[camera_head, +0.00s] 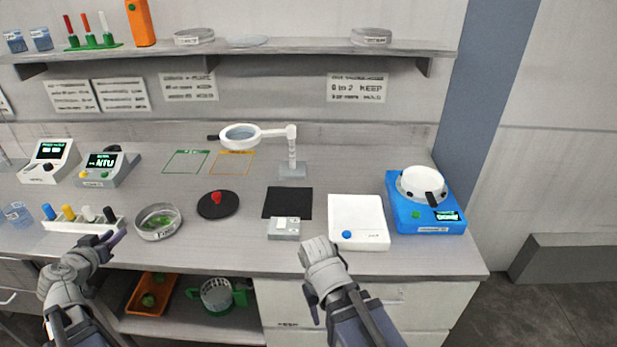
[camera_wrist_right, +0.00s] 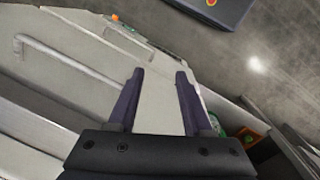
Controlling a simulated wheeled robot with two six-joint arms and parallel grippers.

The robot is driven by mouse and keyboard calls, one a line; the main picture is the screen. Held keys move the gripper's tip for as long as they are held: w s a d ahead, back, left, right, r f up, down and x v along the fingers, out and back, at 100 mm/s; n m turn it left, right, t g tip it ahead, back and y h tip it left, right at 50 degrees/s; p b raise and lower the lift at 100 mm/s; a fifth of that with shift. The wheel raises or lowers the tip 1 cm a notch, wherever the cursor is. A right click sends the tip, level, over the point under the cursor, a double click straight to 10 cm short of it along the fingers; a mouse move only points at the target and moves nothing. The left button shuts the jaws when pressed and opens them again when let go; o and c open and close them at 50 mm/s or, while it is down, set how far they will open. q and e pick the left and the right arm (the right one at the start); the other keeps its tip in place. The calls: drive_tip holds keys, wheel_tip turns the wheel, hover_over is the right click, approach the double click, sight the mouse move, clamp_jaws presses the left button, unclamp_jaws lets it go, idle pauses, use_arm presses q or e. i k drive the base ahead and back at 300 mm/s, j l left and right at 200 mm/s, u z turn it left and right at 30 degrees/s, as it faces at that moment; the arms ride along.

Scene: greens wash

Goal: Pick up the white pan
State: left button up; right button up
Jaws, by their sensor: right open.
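The white pan (camera_head: 411,184) is a shallow round dish with a black handle. In the head view it rests on a blue device (camera_head: 398,215) at the right end of the counter. My right gripper is open and empty in the wrist view (camera_wrist_right: 159,78). It is low at the counter's front, left of the pan and well away from it; its fingertips are not clear in the head view. My left gripper (camera_head: 110,238) is at the counter's front left, far from the pan, near a round dish with greens (camera_head: 152,232). Its finger gap is unclear.
A white flat device (camera_head: 350,215) with a blue knob stands left of the blue device. A magnifier lamp (camera_head: 291,165) stands behind a black mat (camera_head: 287,197) and a small grey box (camera_head: 284,231). A shelf (camera_head: 220,52) hangs above. An orange tray (camera_head: 140,305) sits under the counter.

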sight(424, 183)
drive_tip(key=i+l+z, duration=0.1)
drive_tip(key=z, duration=0.35)
drive_tip(key=i+l+z, duration=0.2)
drive_tip(key=z, duration=0.2)
drive_tip(key=i+l+z, duration=0.15)
drive_tip(key=z, duration=0.3)
